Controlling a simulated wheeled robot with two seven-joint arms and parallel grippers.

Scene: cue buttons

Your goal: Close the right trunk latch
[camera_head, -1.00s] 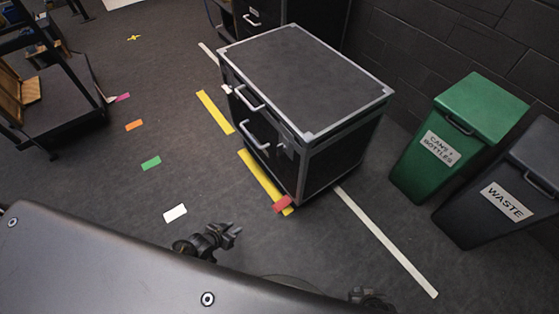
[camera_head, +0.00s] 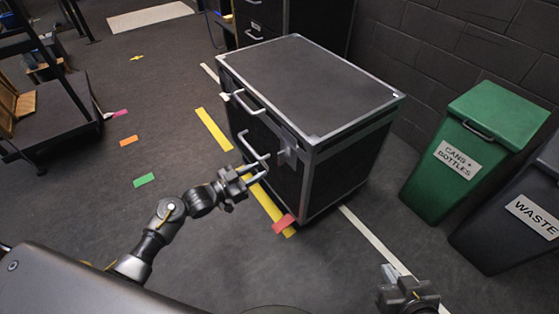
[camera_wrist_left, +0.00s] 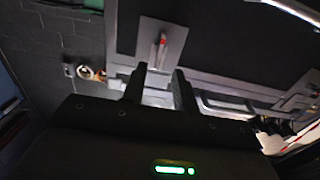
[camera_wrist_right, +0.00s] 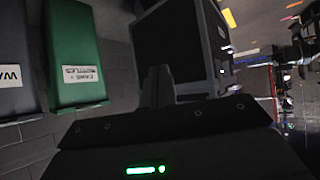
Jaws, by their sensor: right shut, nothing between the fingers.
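The dark trunk (camera_head: 310,85) with silver edges stands in the middle of the head view, its lid down. The right trunk latch (camera_head: 289,155) is a small grey plate on its front, right of the handles; whether it is fastened cannot be told. In the left wrist view, a latch plate with a red mark (camera_wrist_left: 162,45) lies just beyond the fingers, and another plate (camera_wrist_left: 298,97) is at the right. My left gripper (camera_head: 248,180) is open and empty, in front of the trunk's lower handle, left of the right latch. My right gripper (camera_head: 410,296) is shut and empty, low at the right.
A green bin (camera_head: 470,155) and a dark waste bin (camera_head: 515,210) stand right of the trunk by the wall. Yellow tape (camera_head: 265,205) and a red marker (camera_head: 284,223) lie on the floor before the trunk.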

